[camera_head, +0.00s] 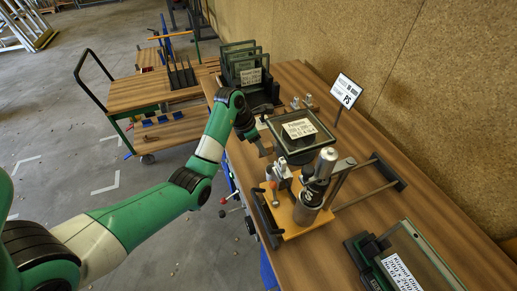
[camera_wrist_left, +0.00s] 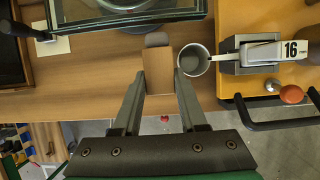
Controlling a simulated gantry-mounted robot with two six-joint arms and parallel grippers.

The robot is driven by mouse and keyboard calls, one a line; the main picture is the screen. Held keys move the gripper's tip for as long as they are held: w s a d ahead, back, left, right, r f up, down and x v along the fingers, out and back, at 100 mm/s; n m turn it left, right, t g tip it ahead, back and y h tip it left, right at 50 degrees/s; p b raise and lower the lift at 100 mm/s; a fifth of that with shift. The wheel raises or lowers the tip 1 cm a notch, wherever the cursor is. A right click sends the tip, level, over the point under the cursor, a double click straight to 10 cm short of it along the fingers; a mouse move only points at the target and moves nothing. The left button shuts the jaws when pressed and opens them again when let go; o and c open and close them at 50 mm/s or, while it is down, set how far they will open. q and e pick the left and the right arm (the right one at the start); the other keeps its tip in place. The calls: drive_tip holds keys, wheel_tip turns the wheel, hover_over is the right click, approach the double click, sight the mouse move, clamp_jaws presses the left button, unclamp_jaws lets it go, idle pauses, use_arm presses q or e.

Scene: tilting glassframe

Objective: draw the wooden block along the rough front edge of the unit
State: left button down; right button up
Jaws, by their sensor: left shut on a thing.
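The unit (camera_head: 301,128), a dark-framed glass pane with a white label, sits on a round stand on the bench. Its front edge also shows at the top of the left wrist view (camera_wrist_left: 130,22). My left gripper (camera_head: 263,147) is beside the unit's front left side in the head view. It is shut on the wooden block (camera_wrist_left: 158,75), a tan piece with a grey far end, held between both fingers. The grey end points toward the unit's edge; I cannot tell whether they touch. My right gripper is in neither view.
A yellow-based fixture (camera_head: 288,222) with a metal cylinder stands close to the right of the gripper. A small cup (camera_wrist_left: 194,60) is right beside the block. A rack of frames (camera_head: 243,66) stands behind; a labelled frame (camera_head: 402,262) lies front right.

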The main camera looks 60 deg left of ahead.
use_arm(q)
drive_tip(key=shift+w+b, duration=0.8)
drive_tip(key=shift+b, duration=1.55)
idle(1.3)
drive_tip(key=shift+d, duration=0.1)
drive_tip(key=shift+d, duration=1.15)
drive_tip(key=shift+s, duration=0.1)
drive_tip(key=s+p, duration=0.7)
drive_tip(key=p, duration=0.1)
drive_tip(key=shift+a, duration=0.2)
